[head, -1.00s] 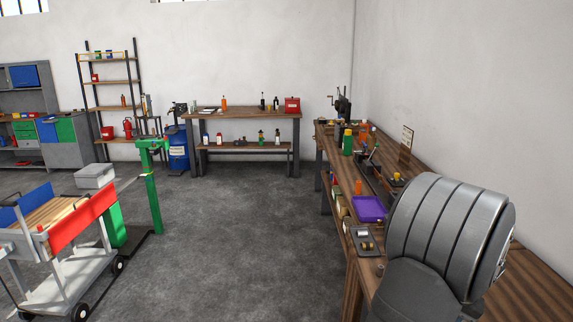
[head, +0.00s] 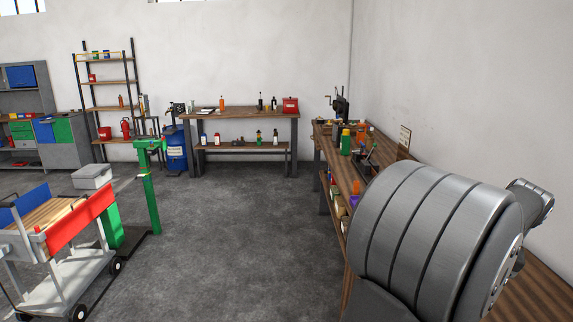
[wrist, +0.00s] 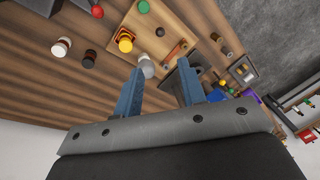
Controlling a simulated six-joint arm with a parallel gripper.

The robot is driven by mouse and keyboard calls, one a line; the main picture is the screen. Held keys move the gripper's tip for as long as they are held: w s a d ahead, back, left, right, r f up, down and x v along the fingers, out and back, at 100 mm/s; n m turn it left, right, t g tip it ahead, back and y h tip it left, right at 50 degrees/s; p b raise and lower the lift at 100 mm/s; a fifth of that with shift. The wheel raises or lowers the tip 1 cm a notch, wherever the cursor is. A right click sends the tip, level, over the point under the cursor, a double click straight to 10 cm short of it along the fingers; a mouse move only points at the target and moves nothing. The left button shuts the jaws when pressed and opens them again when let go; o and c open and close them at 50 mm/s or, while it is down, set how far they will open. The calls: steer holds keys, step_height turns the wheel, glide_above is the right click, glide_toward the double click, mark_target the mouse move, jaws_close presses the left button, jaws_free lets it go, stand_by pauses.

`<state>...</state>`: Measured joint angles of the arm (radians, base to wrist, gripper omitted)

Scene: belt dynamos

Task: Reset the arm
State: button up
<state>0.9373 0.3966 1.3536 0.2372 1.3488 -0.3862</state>
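My gripper (wrist: 160,72) shows in the wrist view with its two blue fingers spread apart. It is open, and I see nothing held between the fingers. Beyond the fingertips lie the wooden bench top (wrist: 100,60) and a lighter board (wrist: 165,18). A grey round knob (wrist: 147,68) shows beside the left fingertip; I cannot tell how far off it is. In the head view my grey arm fills the lower right over the workbench, and the fingers are not visible there.
On the board are a yellow-orange part (wrist: 124,40) and a green knob (wrist: 144,7). A white-and-brown part (wrist: 60,48) lies at left. Bottles, including a green one (head: 345,143), stand farther along the bench. A purple tray (head: 353,201) is mostly hidden.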

steer(key=x, duration=1.7)
steer(key=shift+f, duration=0.1)
steer(key=shift+w+d+r+g, duration=0.1)
steer(key=shift+w+r+g, duration=0.25)
steer(key=shift+g, duration=0.55)
step_height(320, 180, up, 18)
steer(key=n+t+h, duration=0.1)
steer(key=n, duration=0.5)
steer(key=shift+w+d+r+t, duration=0.2)
steer(key=shift+w+d+t, duration=0.1)
steer(key=shift+t, duration=0.1)
steer(key=shift+s+r+n, duration=0.1)
steer(key=shift+n, duration=0.2)
steer(key=shift+s+d+f+m+g+y, duration=0.15)
steer(key=shift+s+f+m+g, duration=0.15)
steer(key=shift+f+m, duration=0.7)
steer(key=shift+s+d+f+m+g+y, duration=0.1)
steer(key=shift+s+f+m+g+y, duration=0.15)
steer(key=shift+f+m, duration=0.7)
steer(key=shift+s+d+f+m+g+y, duration=0.15)
steer(key=shift+f+m+g, duration=0.25)
steer(key=shift+m, duration=1.05)
